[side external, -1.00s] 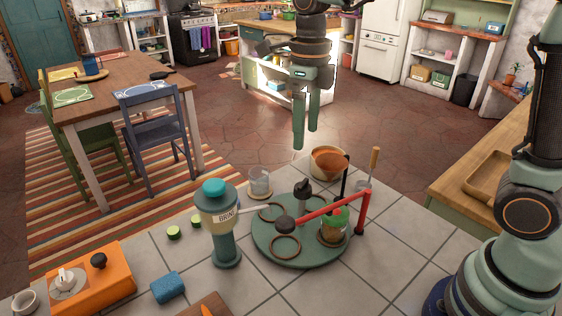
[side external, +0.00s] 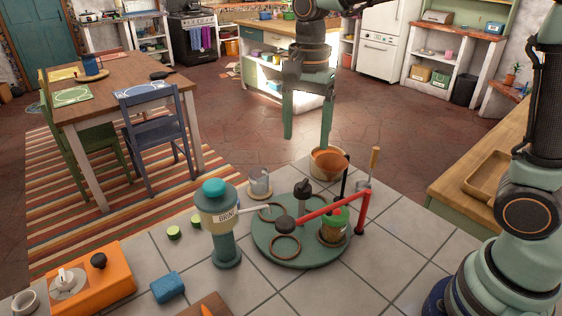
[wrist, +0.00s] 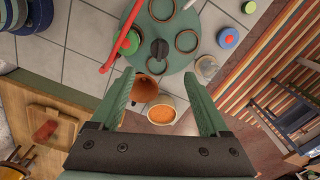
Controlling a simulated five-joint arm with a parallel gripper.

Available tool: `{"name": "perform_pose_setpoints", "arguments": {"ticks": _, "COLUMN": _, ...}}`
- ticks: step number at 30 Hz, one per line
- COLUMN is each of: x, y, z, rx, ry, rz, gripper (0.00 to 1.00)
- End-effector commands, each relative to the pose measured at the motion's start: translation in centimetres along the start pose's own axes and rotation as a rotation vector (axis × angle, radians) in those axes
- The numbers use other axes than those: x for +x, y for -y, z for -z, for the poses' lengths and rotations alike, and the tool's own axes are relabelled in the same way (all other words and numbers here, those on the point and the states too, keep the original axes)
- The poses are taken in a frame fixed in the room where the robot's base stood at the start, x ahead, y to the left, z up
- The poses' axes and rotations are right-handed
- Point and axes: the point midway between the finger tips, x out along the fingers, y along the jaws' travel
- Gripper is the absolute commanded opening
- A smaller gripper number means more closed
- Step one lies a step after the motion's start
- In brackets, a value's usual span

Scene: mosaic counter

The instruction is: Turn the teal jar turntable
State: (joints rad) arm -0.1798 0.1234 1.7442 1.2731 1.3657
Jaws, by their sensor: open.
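The teal jar turntable (side external: 310,257) is a round disc on the tiled counter, with several dark rings and a dark upright knob (side external: 303,190) on it. The turntable also shows at the top of the wrist view (wrist: 160,35). My gripper (side external: 307,138) hangs in the air above and behind the turntable, pointing down. Its two green fingers are spread with nothing between them; they also show in the wrist view (wrist: 160,85).
A red bar (side external: 325,208) on a post crosses over the turntable. A teal-lidded dispenser (side external: 221,220) with a spout stands at its left. A terracotta-coloured bowl (side external: 328,163) and a glass (side external: 260,184) stand behind. An orange box (side external: 95,280) and blue sponge (side external: 168,287) lie front left.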

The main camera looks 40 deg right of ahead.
Motion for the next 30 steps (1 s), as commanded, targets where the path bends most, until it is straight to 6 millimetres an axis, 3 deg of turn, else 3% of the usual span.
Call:
{"name": "perform_pose_setpoints", "arguments": {"ticks": 16, "x": 9.5, "y": -0.1, "z": 0.0, "rx": 0.004, "ry": 0.001, "rz": -0.006, "gripper": 0.79}}
{"name": "perform_pose_setpoints", "arguments": {"ticks": 22, "x": 11.1, "y": -0.1, "z": 0.0, "rx": 0.004, "ry": 0.001, "rz": -0.003, "gripper": 0.79}}
{"name": "perform_pose_setpoints", "arguments": {"ticks": 30, "x": 11.3, "y": -0.1, "z": 0.0, "rx": 0.004, "ry": 0.000, "rz": -0.001, "gripper": 0.79}}
